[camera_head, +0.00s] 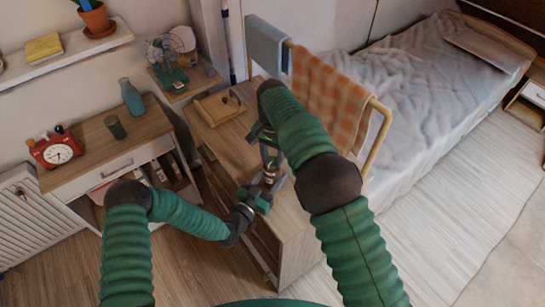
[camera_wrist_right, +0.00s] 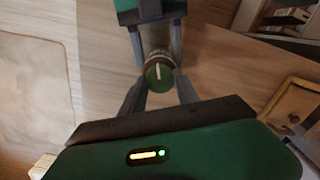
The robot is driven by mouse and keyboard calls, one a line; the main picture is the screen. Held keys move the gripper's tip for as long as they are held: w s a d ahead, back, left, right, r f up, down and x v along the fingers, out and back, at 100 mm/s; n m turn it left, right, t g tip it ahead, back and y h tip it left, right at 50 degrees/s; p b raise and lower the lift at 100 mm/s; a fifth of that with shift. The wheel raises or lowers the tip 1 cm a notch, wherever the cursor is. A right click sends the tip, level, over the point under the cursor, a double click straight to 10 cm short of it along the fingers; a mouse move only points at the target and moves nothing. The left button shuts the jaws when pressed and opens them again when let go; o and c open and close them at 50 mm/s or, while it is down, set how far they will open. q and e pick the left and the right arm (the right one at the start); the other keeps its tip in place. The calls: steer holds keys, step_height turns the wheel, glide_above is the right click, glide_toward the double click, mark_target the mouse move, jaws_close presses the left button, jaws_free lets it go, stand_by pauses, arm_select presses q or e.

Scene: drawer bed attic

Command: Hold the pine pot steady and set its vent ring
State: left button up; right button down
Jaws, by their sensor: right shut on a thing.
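The pine pot (camera_head: 269,165) stands on the wooden cabinet top, small and mostly covered by my grippers in the head view. In the right wrist view the pot (camera_wrist_right: 158,59) is seen from its end, with a round green top and a white mark. The vent ring (camera_wrist_right: 159,76) appears to be at this top. My right gripper (camera_head: 268,151) comes from above, and its fingers are shut on the ring from both sides. My left gripper (camera_head: 268,182) is low beside the pot. Its fingers flank the body; whether they press on it is unclear.
A wooden holder (camera_head: 218,107) lies on the cabinet (camera_head: 238,135) behind the grippers. A rail with an orange checked towel (camera_head: 330,95) stands close to my right arm, before the bed (camera_head: 425,75). A desk at left carries a red clock (camera_head: 56,150) and a bottle (camera_head: 131,97).

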mark_target(272, 160)
steer(key=n, duration=0.4)
steer(key=shift+n, duration=0.4)
steer(key=c, duration=0.9)
jaws_free()
step_height(272, 160, up, 12)
steer(key=shift+w, duration=0.1)
